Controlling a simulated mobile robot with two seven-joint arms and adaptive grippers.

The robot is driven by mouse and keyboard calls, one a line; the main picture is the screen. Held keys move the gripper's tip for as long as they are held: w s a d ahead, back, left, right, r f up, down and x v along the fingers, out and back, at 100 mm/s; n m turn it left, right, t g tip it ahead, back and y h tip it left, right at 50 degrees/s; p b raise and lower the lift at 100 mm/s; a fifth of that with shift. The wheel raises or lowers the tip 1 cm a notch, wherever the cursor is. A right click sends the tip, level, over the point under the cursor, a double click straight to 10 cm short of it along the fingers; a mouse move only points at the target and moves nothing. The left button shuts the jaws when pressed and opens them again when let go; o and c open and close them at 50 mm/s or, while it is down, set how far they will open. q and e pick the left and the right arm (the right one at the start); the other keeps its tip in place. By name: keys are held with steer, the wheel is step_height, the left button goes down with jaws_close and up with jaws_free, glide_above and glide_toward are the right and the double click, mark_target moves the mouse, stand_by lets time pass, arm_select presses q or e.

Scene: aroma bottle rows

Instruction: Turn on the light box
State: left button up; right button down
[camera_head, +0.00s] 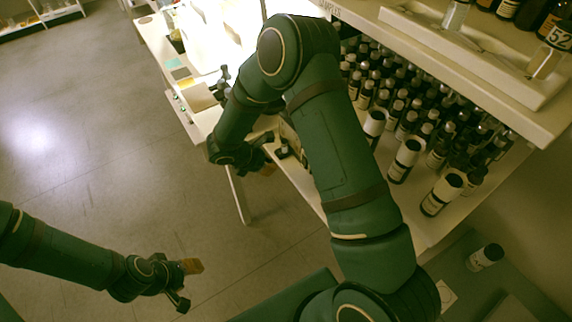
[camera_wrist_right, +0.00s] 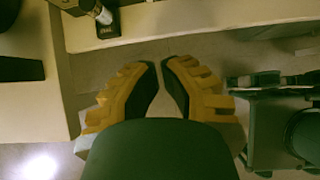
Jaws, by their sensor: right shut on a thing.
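A bright white glowing area (camera_head: 192,56) lies on the far table in the head view; I cannot tell if this is the light box or lamplight on it. Small green lights (camera_head: 183,108) show at that table's left edge. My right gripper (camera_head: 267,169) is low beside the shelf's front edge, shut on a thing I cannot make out. In the right wrist view its yellow-padded fingers (camera_wrist_right: 161,88) have a narrow gap with floor showing beyond. My left gripper (camera_head: 187,284) is open and empty over the floor at lower left.
Rows of dark bottles (camera_head: 407,122) fill the shelf at right, with white-capped ones (camera_head: 404,160) in front. An upper shelf (camera_head: 470,65) overhangs them. The floor (camera_head: 90,130) at left is clear.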

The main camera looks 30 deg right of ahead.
steer(key=b, duration=0.1)
glide_toward(296, 172)
step_height(296, 172, down, 3)
steer(key=d, duration=0.2)
steer(key=d+f, duration=0.1)
steer(key=d, duration=0.1)
steer(key=shift+w, duration=0.2)
steer(key=shift+d, duration=0.6)
steer(key=shift+f+b, duration=0.1)
steer(key=shift+b, duration=0.25)
steer(key=h+b, duration=0.1)
steer(key=b, duration=0.1)
steer(key=shift+w+d+f+b, duration=0.1)
steer(key=shift+d+f+b, duration=0.2)
steer(key=shift+d+f, duration=0.1)
steer(key=shift+r, duration=0.25)
steer(key=shift+r+p, duration=0.1)
steer(key=shift+p, duration=0.2)
